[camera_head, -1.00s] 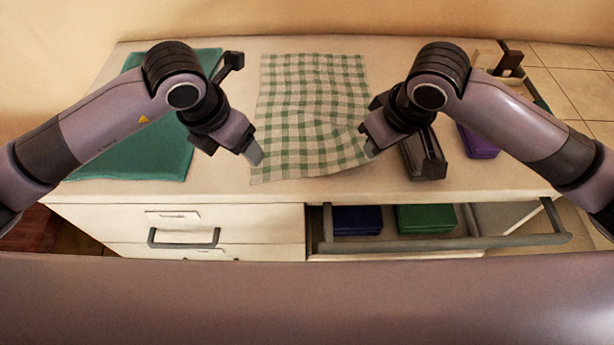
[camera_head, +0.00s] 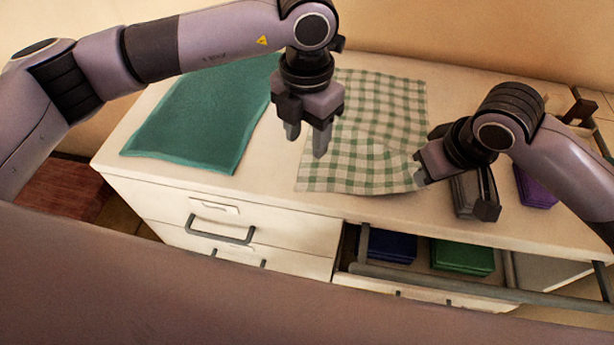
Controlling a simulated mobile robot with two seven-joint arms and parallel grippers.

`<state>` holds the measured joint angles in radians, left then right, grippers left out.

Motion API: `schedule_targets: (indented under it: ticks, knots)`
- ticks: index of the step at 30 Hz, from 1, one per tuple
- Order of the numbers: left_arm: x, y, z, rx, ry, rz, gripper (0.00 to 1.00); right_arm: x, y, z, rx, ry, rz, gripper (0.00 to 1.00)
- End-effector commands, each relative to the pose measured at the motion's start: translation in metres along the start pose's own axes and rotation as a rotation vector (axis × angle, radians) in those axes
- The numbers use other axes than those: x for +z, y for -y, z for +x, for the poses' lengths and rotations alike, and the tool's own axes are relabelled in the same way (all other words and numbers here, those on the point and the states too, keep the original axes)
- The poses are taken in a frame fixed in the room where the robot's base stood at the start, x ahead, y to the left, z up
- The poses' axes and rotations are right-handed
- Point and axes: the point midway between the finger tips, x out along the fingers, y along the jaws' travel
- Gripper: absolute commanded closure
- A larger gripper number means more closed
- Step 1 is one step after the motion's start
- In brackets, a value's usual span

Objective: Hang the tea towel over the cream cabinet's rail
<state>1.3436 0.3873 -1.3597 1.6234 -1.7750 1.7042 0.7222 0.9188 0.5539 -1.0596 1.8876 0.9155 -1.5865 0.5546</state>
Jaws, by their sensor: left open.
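The green-and-white checked tea towel (camera_head: 362,150) lies spread flat on the cream cabinet's top (camera_head: 262,188). My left gripper (camera_head: 306,140) points down with its fingers apart, empty, above the towel's left edge. My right gripper (camera_head: 420,174) is low at the towel's right edge, close to its near right corner. Its fingers are seen edge-on, so I cannot tell whether they hold cloth. A grey rail (camera_head: 450,285) runs along the cabinet's front at the lower right, with nothing hung on it.
A teal cloth (camera_head: 205,118) lies flat at the left. A dark holder (camera_head: 468,195) and a purple stack (camera_head: 535,187) stand right of the towel. Below, an open compartment shows a blue stack (camera_head: 388,245) and a green stack (camera_head: 462,257). A drawer handle (camera_head: 220,230) sticks out at left.

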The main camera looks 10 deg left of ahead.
Motion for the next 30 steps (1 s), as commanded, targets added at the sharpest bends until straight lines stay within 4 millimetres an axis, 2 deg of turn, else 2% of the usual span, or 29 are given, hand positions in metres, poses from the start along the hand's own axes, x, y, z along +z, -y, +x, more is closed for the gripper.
schedule_targets:
  ticks: [18, 24, 30]
  knots:
    - [-0.001, 0.000, 0.081, -0.001, -0.001, 0.001, 0.52, 0.000, 0.000, 0.000, 0.000, 0.000, 0.000, 1.00]
    - [0.000, 0.000, 0.094, 0.000, 0.001, 0.001, 0.52, 0.000, 0.000, 0.000, 0.000, 0.000, 0.000, 1.00]
    - [0.000, 0.000, 0.096, 0.000, 0.001, 0.001, 0.52, 0.000, 0.000, 0.000, 0.000, 0.000, 0.000, 1.00]
